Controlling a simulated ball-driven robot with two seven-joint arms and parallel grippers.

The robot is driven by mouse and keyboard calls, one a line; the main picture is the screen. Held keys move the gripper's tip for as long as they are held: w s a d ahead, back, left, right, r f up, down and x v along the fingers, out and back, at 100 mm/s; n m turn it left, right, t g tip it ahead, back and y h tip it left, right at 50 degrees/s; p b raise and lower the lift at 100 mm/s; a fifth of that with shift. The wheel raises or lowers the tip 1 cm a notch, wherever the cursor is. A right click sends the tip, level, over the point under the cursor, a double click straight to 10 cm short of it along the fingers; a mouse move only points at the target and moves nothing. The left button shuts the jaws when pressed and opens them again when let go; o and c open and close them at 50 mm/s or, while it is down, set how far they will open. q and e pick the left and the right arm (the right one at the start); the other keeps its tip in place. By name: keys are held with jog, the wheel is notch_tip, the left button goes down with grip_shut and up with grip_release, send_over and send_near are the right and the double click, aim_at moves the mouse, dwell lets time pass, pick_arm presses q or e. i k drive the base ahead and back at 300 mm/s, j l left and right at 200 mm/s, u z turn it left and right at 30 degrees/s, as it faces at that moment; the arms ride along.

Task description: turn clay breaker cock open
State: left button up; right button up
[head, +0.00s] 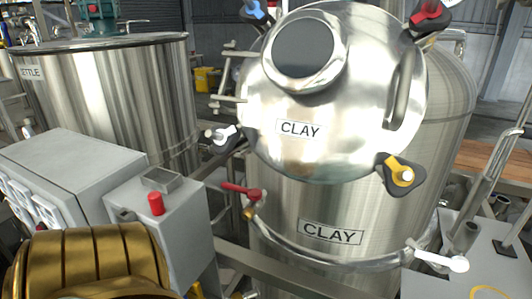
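The clay tank (340,205) is a shiny steel vessel with "CLAY" labels on its body and on its round tilted lid (270,110). A small valve with a red lever (240,190) sits at the tank's left side, just below the lid, with a brass end under it. The lever lies nearly level and points left. No label marks it as the breaker cock, and I cannot tell whether it is open or closed. Neither of my grippers can be made out in the head view.
Blue, red, white and yellow clamp knobs ring the lid. A tank marked "ETTLE" (110,90) stands at left. A grey box with a red button (156,203) stands front left. A white-handled lever (457,263) sits at lower right. A narrow gap separates the tanks.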

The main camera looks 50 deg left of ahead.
aim_at(237, 189)
jog(key=u, duration=1.95)
